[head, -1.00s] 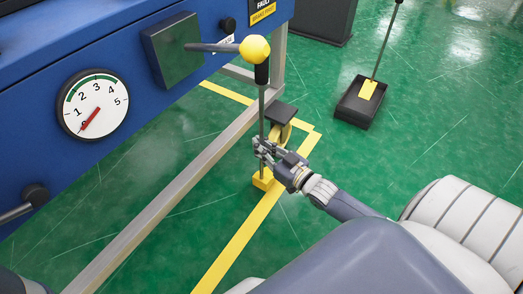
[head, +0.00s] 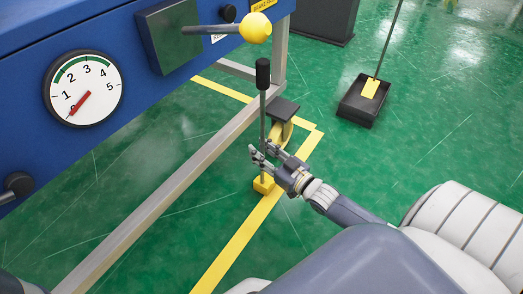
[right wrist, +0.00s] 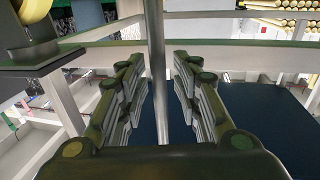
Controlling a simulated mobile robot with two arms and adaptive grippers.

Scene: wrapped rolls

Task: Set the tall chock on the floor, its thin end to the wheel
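The tall chock is a small yellow block (head: 264,184) with an upright grey rod and a black grip (head: 263,74) on top. Its block appears to stand on the green floor near the machine's leg; which way its thin end points I cannot tell. The wheel (head: 284,132) is yellow, under a black plate, behind and right of the block, with a gap between them in the picture. My right gripper (head: 264,151) is around the rod above the block. In the right wrist view its fingers (right wrist: 158,75) stand apart with the rod (right wrist: 156,90) between them. My left gripper is out of view.
The blue machine (head: 130,120) with a gauge (head: 84,88) fills the left. A lever with a yellow ball (head: 257,27) sticks out above the black grip. A black tray (head: 366,103) with an upright rod stands at the right. Yellow tape (head: 235,252) marks the floor.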

